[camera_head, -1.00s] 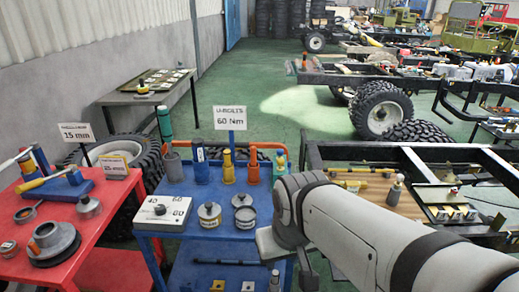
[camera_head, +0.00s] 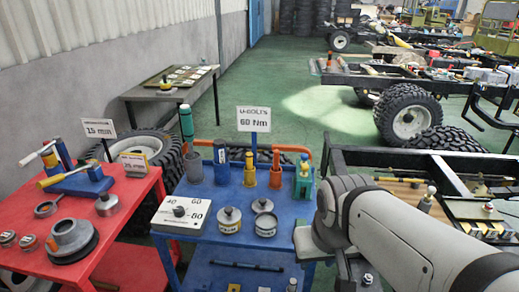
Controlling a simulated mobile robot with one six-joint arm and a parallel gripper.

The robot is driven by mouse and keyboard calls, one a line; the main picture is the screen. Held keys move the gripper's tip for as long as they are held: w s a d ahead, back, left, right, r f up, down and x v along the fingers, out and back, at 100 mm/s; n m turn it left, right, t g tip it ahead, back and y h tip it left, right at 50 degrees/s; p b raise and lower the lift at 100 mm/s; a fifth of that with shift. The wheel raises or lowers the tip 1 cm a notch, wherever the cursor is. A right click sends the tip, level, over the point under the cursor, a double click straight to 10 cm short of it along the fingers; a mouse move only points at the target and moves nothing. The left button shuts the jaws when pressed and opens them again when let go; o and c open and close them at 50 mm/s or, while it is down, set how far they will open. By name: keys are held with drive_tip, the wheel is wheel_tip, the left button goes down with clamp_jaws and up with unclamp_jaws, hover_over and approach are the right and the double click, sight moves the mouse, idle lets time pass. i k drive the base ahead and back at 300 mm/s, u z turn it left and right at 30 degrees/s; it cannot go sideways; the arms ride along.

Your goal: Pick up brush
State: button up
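I cannot make out for sure which thing is the brush. A yellow-handled tool (camera_head: 64,177) lies on a blue stand on the red table at the left; its type is unclear. A teal-topped upright tool (camera_head: 187,127) stands in a grey cup at the back of the blue table. A small upright item (camera_head: 165,83) stands on the far grey table, too small to identify. My arm reaches in from the lower right, with its visible end by the blue table's right edge. My gripper's fingers do not show.
The red table (camera_head: 131,190) holds rings and small canisters. The blue table (camera_head: 205,250) carries a dial box (camera_head: 180,215), lidded tins, holders and a torque sign (camera_head: 253,119). A black chassis frame (camera_head: 400,158) stands at the right. Green floor (camera_head: 290,85) is clear behind.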

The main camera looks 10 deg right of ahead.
sight(277, 151)
drive_tip(key=i, duration=0.85)
drive_tip(key=z, duration=0.05)
